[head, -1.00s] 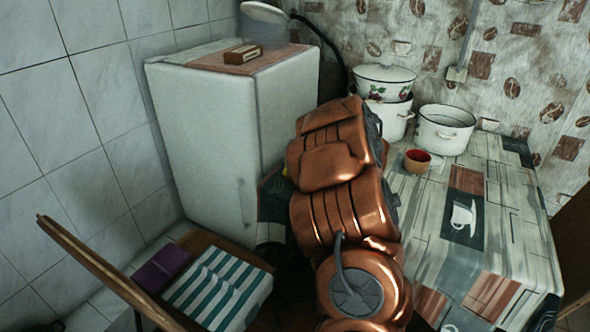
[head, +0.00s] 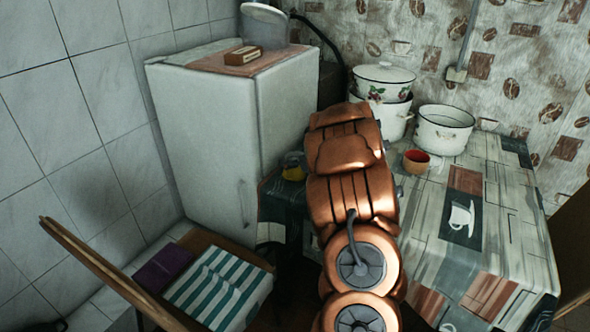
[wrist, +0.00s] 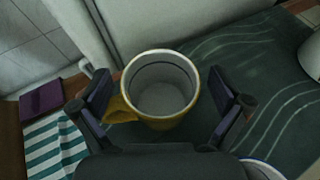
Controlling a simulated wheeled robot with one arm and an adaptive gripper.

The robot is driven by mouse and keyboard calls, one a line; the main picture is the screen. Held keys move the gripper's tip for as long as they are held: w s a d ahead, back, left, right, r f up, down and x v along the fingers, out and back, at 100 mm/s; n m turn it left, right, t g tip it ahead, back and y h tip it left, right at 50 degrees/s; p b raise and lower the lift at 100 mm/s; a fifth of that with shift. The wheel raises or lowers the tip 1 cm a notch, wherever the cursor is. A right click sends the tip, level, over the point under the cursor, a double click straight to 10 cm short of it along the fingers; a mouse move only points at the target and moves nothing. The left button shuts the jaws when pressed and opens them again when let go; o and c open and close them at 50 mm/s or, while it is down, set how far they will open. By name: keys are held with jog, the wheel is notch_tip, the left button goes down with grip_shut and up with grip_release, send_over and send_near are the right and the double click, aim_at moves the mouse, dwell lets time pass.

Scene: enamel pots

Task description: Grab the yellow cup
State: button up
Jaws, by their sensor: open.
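The yellow cup (wrist: 162,120) stands upright on the dark green cloth in the wrist view, with its grey inside visible and its handle toward the lower left. In the head view the cup (head: 292,172) shows small on the table by the fridge, left of my arm. My gripper (wrist: 165,98) is open, with one finger to the left of the cup and one to the right. The left finger is close to the handle; I cannot tell whether it touches. In the head view the gripper is hidden behind my copper arm.
The white fridge (head: 220,140) stands close beside the cup. White enamel pots (head: 445,130) and a red-brown cup (head: 416,161) stand to the right of my arm on the table (head: 500,215). A chair with a striped cloth (head: 218,290) is at the lower left.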

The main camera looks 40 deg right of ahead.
jog(key=shift+f, duration=0.1)
jog(key=c, duration=1.3)
